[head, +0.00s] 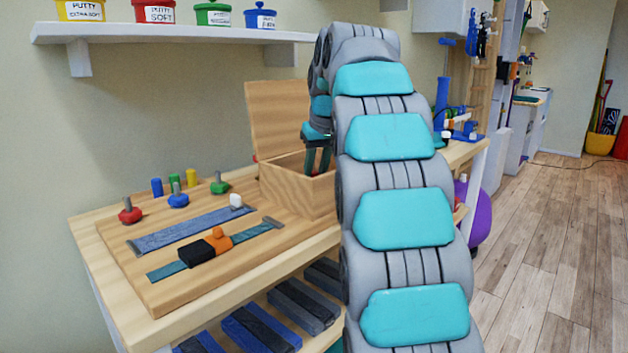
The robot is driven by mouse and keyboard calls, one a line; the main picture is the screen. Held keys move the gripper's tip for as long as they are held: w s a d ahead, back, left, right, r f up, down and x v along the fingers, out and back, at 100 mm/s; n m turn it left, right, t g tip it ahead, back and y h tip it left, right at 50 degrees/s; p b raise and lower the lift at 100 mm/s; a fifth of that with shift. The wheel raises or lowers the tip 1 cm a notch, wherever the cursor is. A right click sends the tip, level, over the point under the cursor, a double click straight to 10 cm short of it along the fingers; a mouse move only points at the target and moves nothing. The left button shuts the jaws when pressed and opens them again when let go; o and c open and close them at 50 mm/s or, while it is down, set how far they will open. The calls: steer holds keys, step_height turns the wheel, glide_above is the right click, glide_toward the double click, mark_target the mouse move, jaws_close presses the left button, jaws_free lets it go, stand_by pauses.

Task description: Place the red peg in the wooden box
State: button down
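The wooden box (285,190) stands at the back right of the wooden board, its hinged lid (279,119) raised. My gripper (318,167) points down at the box opening, with its fingertips at or just inside the rim. Its two dark fingers show a gap between them, but the tips are small and partly hidden by the box wall and my arm. I cannot make out a red peg for certain. Blue (157,187), green (174,183) and yellow (191,178) pegs stand in a row on the board, with no red one beside them.
Red (129,211), blue (178,198) and green (220,185) knobs stand on the board (185,280), near strap strips and a black-and-orange buckle (207,248). A shelf (170,34) with putty tubs hangs above. Wooden floor (545,260) is clear at right.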

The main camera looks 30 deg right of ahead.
steer(key=c, duration=0.7)
jaws_free()
steer(key=shift+r, duration=0.1)
